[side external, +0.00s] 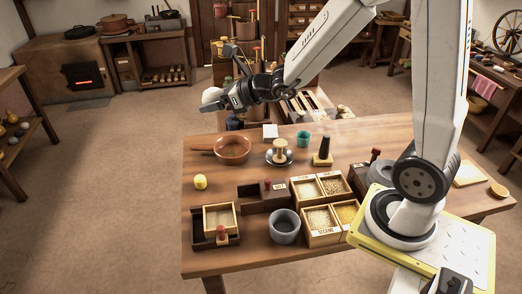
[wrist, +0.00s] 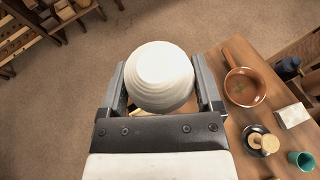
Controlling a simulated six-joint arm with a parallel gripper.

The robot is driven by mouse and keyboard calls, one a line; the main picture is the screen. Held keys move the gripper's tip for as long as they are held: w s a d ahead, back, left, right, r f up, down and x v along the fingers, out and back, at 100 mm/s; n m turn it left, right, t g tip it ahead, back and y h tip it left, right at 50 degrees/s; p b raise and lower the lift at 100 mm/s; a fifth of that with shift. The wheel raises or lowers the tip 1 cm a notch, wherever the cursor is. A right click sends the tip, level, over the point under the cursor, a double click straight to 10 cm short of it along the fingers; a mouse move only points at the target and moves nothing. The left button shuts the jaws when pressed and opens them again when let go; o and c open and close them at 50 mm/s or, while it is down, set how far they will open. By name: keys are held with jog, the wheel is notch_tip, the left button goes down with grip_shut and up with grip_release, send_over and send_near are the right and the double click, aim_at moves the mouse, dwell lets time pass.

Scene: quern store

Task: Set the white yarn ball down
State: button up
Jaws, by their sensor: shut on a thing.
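The white yarn ball (wrist: 160,76) is held between the two fingers of my gripper (wrist: 163,95) in the wrist view. In the side external view the ball (side external: 211,96) shows at the tip of my gripper (side external: 220,99), raised in the air near the table's far left corner. My gripper is shut on the ball. The wooden table (side external: 210,173) lies below. In the wrist view its edge runs beside and partly behind the gripper, with bare floor to the left. The fingers hide part of the ball's sides.
A brown pan (side external: 233,150), a white block (side external: 270,131), a teal cup (side external: 303,139) and a dark saucer (side external: 270,159) stand on the table's far half. A yellow ball (side external: 200,182), grain boxes (side external: 320,218) and a grey bowl (side external: 285,226) are nearer. The front left tabletop has bare strips.

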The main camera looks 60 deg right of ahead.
jog(key=shift+d, duration=0.1)
dwell(0.8)
jog(key=w+d+f+m+h, duration=0.2)
jog(key=d+f, duration=0.2)
jog(key=d, duration=0.6)
jog(key=w+d+f+m+h, duration=0.1)
jog(key=d+f+m+h, duration=0.2)
jog(key=d, duration=0.6)
jog(key=w+d+f+m+h, duration=0.15)
jog(key=d+f, duration=0.35)
jog(key=d, duration=0.5)
jog(key=s+d+f+m+g+h, duration=0.1)
jog(key=s+d+f+m+h, duration=0.1)
jog(key=s+d+f, duration=0.3)
jog(key=s+d+f+m+g+h, duration=0.1)
jog(key=s+d+f, duration=0.4)
jog(key=d, duration=0.6)
jog(key=s+d+f+m+g+h, duration=0.1)
jog(key=s+d+f+m+h, duration=0.2)
jog(key=s+d+f, duration=0.3)
jog(key=shift+d+f+h, duration=0.65)
jog(key=shift+d+f, duration=0.1)
jog(key=shift+d, duration=0.35)
jog(key=shift+s+f, duration=0.1)
jog(key=shift+f, duration=0.05)
jog(key=shift+f, duration=3.25)
jog(key=shift+f, duration=0.6)
